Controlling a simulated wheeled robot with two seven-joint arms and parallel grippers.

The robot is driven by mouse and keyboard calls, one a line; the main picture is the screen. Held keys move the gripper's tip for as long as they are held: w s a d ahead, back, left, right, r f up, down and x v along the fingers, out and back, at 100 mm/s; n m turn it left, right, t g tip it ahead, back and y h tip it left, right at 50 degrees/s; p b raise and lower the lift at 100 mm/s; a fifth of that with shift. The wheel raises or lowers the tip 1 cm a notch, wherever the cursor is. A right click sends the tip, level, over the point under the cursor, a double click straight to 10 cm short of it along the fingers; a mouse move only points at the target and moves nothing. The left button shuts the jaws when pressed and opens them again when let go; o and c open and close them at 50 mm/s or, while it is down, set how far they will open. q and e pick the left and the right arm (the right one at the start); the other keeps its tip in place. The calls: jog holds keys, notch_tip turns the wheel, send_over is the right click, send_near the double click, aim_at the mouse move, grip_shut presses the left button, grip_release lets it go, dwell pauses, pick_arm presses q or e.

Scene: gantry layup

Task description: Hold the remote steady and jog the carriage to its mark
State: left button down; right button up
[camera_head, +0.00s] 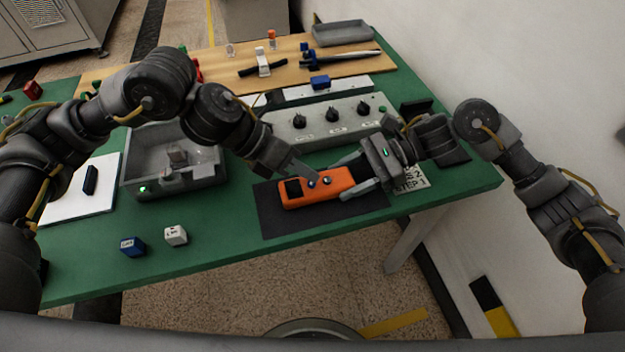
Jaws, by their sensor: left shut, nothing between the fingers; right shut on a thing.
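The orange remote (300,199) lies on a dark mat (270,221) near the table's front edge. It has a dark window at its left end and two dark round buttons. My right gripper (341,180) is shut on the remote's right end, one finger on each long side. My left gripper (311,175) is shut and empty, its tip at the buttons; I cannot tell whether it touches one. A grey open tray-like unit (128,180) at left holds a small grey block (178,155), possibly the carriage. Its green light is lit. I cannot make out a mark.
A grey panel with black knobs (318,121) stands behind the remote. A blue cube (132,246) and a white cube (176,235) sit at the front left. A sign (411,181) lies right of the mat. A wooden board (222,62) with tools is at the back.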

pick_arm(q)
jog(key=shift+r, duration=0.25)
jog(key=shift+r, duration=2.5)
dwell(0.4)
pick_arm(e)
jog(key=o, duration=1.2)
jog(key=shift+o, duration=0.2)
jog(key=shift+d, duration=0.1)
